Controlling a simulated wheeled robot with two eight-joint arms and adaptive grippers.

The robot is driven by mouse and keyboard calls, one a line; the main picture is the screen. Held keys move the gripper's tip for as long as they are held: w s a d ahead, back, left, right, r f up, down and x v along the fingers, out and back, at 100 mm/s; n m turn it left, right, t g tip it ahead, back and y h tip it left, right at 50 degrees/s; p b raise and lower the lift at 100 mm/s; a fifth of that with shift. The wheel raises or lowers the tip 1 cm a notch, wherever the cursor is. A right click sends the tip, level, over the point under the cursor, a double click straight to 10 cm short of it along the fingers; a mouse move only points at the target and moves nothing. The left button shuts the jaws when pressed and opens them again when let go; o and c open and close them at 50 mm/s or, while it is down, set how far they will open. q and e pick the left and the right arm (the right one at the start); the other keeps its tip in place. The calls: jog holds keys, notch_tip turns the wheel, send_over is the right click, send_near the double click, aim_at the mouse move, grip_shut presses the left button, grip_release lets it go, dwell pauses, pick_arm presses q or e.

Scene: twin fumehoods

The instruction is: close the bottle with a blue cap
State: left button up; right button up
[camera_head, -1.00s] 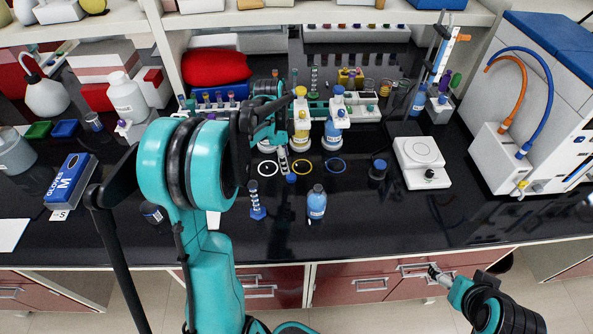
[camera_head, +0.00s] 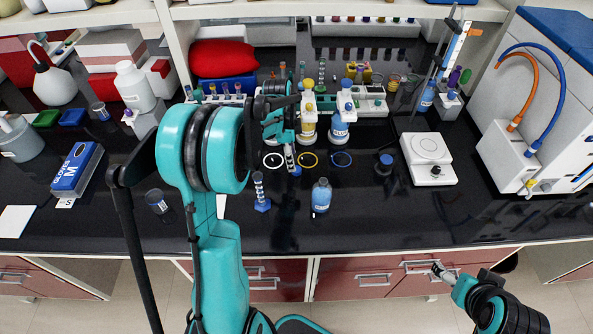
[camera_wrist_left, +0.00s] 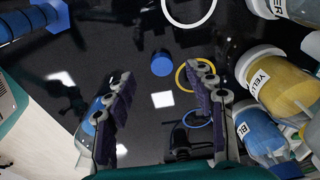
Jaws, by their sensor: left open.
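A small blue cap (camera_head: 297,171) lies on the black bench, just in front of my left gripper (camera_head: 290,158). In the left wrist view the cap (camera_wrist_left: 161,62) shows in the gap beyond the spread fingers of that gripper (camera_wrist_left: 160,98), which is open and empty. A small bottle with blue contents (camera_head: 321,196) stands upright on the bench, to the right of and nearer than the cap. In the left wrist view the bottle (camera_wrist_left: 88,122) is partly hidden by the left finger. My right gripper (camera_head: 442,270) hangs in front of the bench; its jaws are too small to read.
White, yellow (camera_head: 307,160) and blue (camera_head: 341,159) rings lie behind the cap. A yellow-labelled bottle (camera_head: 309,125) and blue-labelled bottle (camera_head: 338,130) stand behind them. A blue stand (camera_head: 261,192) is left of the bottle. A dark jar (camera_head: 384,164) and balance (camera_head: 428,158) stand right.

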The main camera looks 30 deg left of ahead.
aim_at(297, 169)
pick_arm(q)
jog(key=f, duration=0.1)
jog(key=d+f+b, duration=0.1)
jog(key=f, duration=0.1)
jog(key=w+f+b, duration=0.1)
jog(key=f, duration=0.1)
jog(key=shift+d+f, duration=0.1)
jog(key=shift+d, duration=0.05)
jog(key=c, duration=0.8)
